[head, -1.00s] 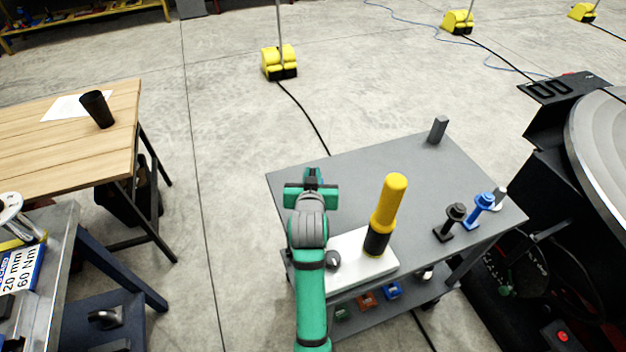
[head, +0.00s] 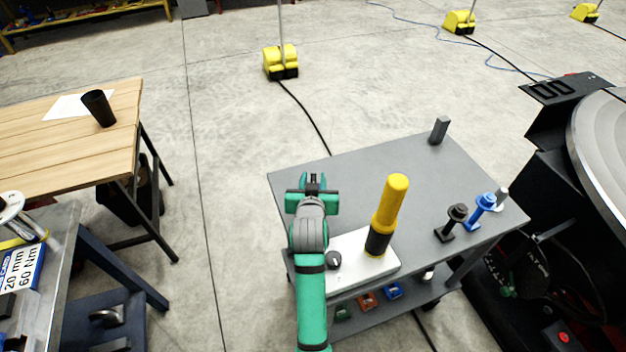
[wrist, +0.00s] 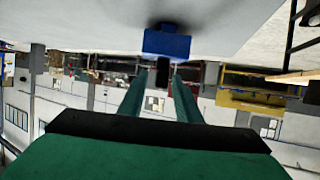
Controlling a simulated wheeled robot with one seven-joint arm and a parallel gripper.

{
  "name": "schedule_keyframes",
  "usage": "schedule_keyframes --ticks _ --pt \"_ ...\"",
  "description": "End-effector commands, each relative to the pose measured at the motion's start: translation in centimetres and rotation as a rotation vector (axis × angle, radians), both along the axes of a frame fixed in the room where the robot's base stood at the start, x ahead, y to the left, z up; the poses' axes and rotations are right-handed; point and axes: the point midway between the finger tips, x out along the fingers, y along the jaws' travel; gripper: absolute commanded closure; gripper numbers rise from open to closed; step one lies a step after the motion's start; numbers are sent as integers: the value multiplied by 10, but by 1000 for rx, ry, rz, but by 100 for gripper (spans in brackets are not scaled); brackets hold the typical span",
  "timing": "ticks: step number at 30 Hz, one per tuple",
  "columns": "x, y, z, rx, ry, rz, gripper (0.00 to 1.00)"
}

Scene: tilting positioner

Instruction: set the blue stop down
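In the wrist view, which is upside down, the blue stop (wrist: 167,44) shows as a blue block with a narrow dark post. Its blue part is at or very near the grey cart top (wrist: 95,22), with a dark patch beside it. My gripper (wrist: 160,82) reaches toward it with the post between the lines of the two fingers, and a gap shows on each side of the post. In the head view my gripper (head: 313,180) is low over the left part of the cart top (head: 375,165). The blue stop cannot be made out there.
A yellow and black cylinder (head: 390,210) stands on a white plate (head: 345,250) right of my arm. A black fixture (head: 452,222) and a blue fixture (head: 480,211) stand at the cart's right edge. A grey block (head: 439,131) stands at the far corner. The cart's middle is clear.

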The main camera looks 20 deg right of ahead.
Motion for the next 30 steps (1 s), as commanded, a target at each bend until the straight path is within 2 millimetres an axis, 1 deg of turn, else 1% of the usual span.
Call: schedule_keyframes --ticks 2,5,15,21,25,30 --pt "-2 1 3 -1 -2 0 69" --pt "-12 5 7 -1 -2 0 69" --pt "-69 27 32 0 -1 2 69" --pt "-94 36 43 -1 -2 1 69" --pt "-102 38 47 0 -1 0 69" --pt "-104 39 48 0 -1 0 69"
